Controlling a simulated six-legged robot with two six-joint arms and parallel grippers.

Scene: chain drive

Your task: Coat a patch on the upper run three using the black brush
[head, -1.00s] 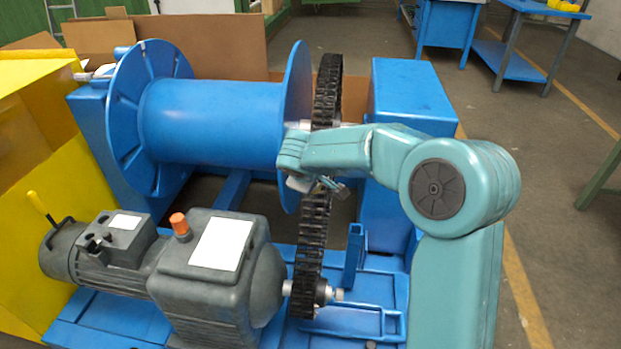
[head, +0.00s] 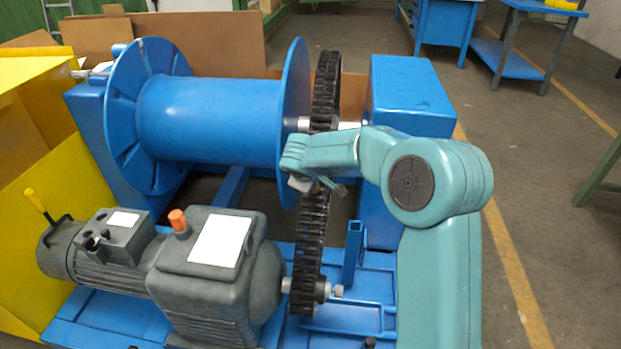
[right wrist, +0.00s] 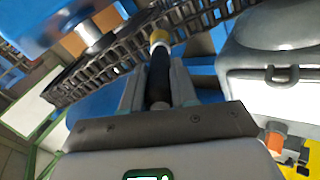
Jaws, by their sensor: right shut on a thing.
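The black chain (head: 313,225) runs from the large sprocket beside the blue drum down to the small sprocket (head: 306,288) on the motor shaft. My right gripper (head: 318,185) is in front of the chain's middle part and hides some of it. In the right wrist view my right gripper (right wrist: 158,85) is shut on the black brush (right wrist: 159,72), which points away from the wrist. Its pale yellow tip (right wrist: 159,40) overlaps the chain (right wrist: 105,58) in the picture; I cannot tell whether it touches. My left gripper is out of view.
The blue drum (head: 210,122) and the grey gearmotor (head: 205,275) stand left of the chain. A blue housing (head: 400,85) stands right of it, and an upright blue post (head: 353,245) is close to the lower chain. Open floor lies to the right.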

